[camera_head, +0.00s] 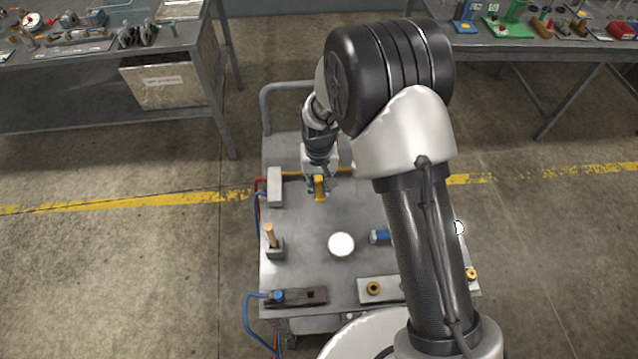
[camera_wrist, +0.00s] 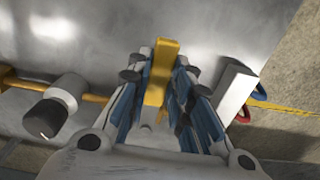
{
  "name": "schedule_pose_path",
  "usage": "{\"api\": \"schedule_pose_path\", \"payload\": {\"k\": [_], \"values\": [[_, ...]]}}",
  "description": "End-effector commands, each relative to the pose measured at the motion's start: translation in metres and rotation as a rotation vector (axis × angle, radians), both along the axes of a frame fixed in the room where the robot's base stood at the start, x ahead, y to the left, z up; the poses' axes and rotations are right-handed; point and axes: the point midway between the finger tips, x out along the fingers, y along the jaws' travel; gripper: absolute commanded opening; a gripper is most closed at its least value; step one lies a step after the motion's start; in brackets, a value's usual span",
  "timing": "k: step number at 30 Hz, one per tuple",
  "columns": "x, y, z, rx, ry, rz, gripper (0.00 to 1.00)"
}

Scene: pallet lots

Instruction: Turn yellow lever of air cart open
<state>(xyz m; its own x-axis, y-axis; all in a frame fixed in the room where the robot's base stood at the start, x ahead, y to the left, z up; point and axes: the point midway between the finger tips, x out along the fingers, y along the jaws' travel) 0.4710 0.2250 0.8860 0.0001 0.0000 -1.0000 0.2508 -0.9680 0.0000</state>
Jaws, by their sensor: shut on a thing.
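The air cart (camera_head: 300,222) is a grey metal cart under my arm. Its yellow lever (camera_head: 320,190) stands at the back part of the top, by a thin yellow pipe (camera_head: 291,173). My gripper (camera_head: 317,184) reaches down from behind and is shut on the lever. In the wrist view the yellow lever (camera_wrist: 161,72) runs between the blue-padded fingers of my gripper (camera_wrist: 168,88), its end sticking out past them. The lever's base and pivot are hidden by the gripper.
A pale block (camera_head: 274,187) with red and blue hoses stands left of the lever. A dark-capped round fitting (camera_wrist: 58,105) sits on the pipe's other side. A wooden handle (camera_head: 270,236), white disc (camera_head: 341,244) and blue part (camera_head: 380,237) are nearer. Benches stand behind.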

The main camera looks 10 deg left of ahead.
Motion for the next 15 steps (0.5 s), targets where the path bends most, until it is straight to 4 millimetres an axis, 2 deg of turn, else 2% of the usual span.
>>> {"api": "schedule_pose_path", "payload": {"k": [8,15], "values": [[-0.001,0.002,0.000,0.000,0.000,-0.018,0.00],[-0.003,0.011,0.000,0.000,0.001,-0.124,0.00]]}}
